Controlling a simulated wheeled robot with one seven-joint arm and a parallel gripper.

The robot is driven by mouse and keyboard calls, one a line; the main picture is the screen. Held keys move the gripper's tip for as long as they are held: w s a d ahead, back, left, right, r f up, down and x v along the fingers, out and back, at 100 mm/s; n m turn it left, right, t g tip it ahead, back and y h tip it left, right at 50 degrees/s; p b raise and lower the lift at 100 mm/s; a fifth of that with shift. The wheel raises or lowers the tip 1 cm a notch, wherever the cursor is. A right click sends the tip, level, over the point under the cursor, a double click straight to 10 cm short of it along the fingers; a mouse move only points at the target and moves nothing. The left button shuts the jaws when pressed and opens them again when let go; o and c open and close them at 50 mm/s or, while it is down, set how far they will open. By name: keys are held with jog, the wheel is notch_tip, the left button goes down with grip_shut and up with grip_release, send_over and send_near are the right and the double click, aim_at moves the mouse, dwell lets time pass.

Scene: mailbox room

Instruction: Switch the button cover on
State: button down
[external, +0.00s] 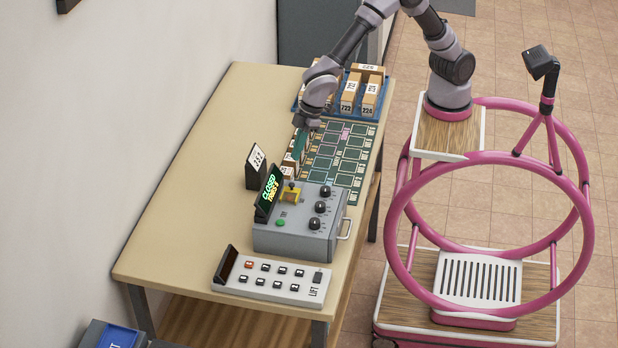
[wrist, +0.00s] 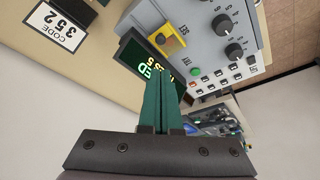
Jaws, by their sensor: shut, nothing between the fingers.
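The yellow button cover (external: 290,194) sits on top of the grey control box (external: 292,239), beside its lit display (external: 268,192). In the wrist view the yellow cover (wrist: 167,39) is next to the "SET" label; I cannot tell what lies under it. My gripper (external: 299,158) has green fingers, is shut and empty, and is above the table behind the box, apart from the cover. In the wrist view the fingertips (wrist: 166,82) point toward the box and overlap part of the display.
Three dark knobs and a green button (external: 281,223) are on the box. A white keypad panel (external: 272,276) lies in front. A "352" code sign (external: 256,167) stands to the left. Behind are a green card grid (external: 340,152) and a blue tray with boxes (external: 383,99). The table's left side is clear.

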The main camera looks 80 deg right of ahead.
send_near(283, 192)
jog(key=x, duration=0.5)
jog(key=shift+a, duration=0.15)
jog(key=shift+d, duration=2.7)
jog(key=shift+r, duration=0.1)
jog(key=v, duration=1)
